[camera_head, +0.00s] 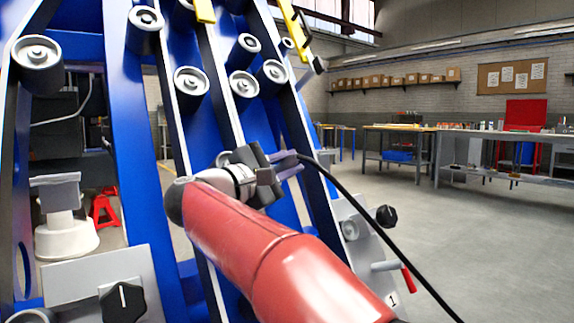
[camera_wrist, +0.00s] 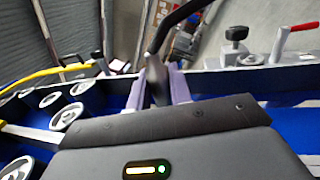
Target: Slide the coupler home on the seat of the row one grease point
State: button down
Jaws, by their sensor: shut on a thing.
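My gripper (camera_head: 288,165) is shut on the dark coupler (camera_wrist: 158,84), which sits between its two grey-purple fingers, also in the wrist view (camera_wrist: 157,88). In the head view the coupler is mostly hidden by the fingers. A black hose (camera_head: 376,223) runs from it down to the lower right. The row one plate (camera_head: 366,262), marked "1", is below and right of my gripper. It carries a round grey fitting (camera_head: 349,229), a black knob (camera_head: 386,215) and a red-handled valve (camera_head: 408,281). The coupler is apart from this plate. I cannot tell which part is the seat.
Blue chassis beams (camera_head: 150,120) with several grey rollers (camera_head: 191,82) stand close behind and left of my gripper. Another plate with a black knob (camera_head: 122,302) is at lower left. Workbenches (camera_head: 470,150) stand far right, across open floor.

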aim_at(297, 156)
jog(key=s+d+r, duration=0.1)
jog(key=s+r, duration=0.1)
jog(key=shift+s+d, duration=0.35)
jog(key=shift+d, duration=0.05)
jog(key=shift+f, duration=0.1)
jog(key=shift+w+a+f, duration=0.45)
jog(key=shift+w, duration=0.2)
jog(key=shift+w+a+f, duration=0.3)
jog(key=shift+w, duration=0.15)
jog(key=shift+w+a+f, duration=0.25)
jog(key=shift+w, duration=0.15)
dwell(1.6)
jog(key=c, duration=1.2)
grip_release()
jog(key=v, duration=0.8)
jog(key=shift+d, duration=0.1)
